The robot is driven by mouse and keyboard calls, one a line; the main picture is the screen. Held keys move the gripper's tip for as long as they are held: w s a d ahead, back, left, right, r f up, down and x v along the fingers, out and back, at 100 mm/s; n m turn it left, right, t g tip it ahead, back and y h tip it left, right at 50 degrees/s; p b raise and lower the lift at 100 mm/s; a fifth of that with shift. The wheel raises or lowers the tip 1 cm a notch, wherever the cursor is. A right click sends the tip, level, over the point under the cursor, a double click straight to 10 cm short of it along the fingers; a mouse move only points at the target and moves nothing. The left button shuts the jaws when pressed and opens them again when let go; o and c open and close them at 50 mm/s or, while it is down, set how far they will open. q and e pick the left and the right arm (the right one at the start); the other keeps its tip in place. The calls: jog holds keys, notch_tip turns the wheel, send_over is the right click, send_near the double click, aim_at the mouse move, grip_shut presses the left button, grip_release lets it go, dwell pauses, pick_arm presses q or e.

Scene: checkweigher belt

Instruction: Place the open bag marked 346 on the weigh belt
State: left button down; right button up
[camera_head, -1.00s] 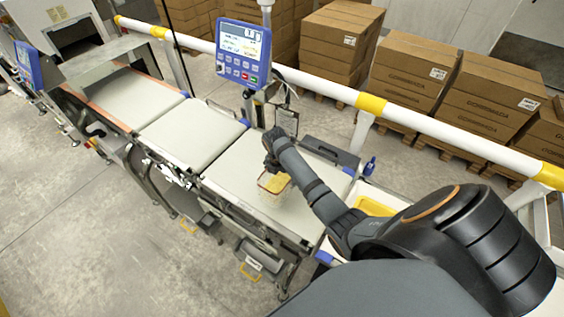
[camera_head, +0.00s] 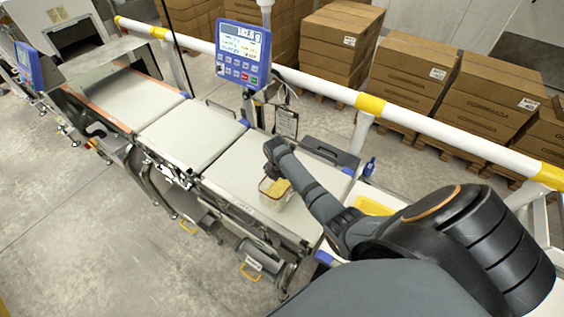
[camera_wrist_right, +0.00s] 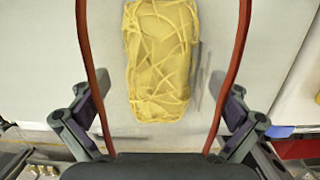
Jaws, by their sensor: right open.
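The marking 346 cannot be read. My right gripper (camera_head: 272,158) is right at the bag, with its fingers open on either side of it. A red-brown strip runs down each side in the wrist view. My left gripper is not in view.
A blue display (camera_head: 243,52) on a post reads roughly 182.6 g. The middle belt section (camera_head: 192,135) is empty, as is the far one (camera_head: 125,97). A white bin (camera_head: 395,196) with yellow contents stands right of the belt. A white and yellow rail (camera_head: 320,86) runs behind.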

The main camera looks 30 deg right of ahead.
aim_at(279, 187)
jog(key=shift+r, duration=0.1)
notch_tip(279, 187, up, 12)
jog(key=a+b, duration=0.1)
jog(key=shift+s+a+b, duration=0.3)
jog(key=shift+s+a, duration=0.05)
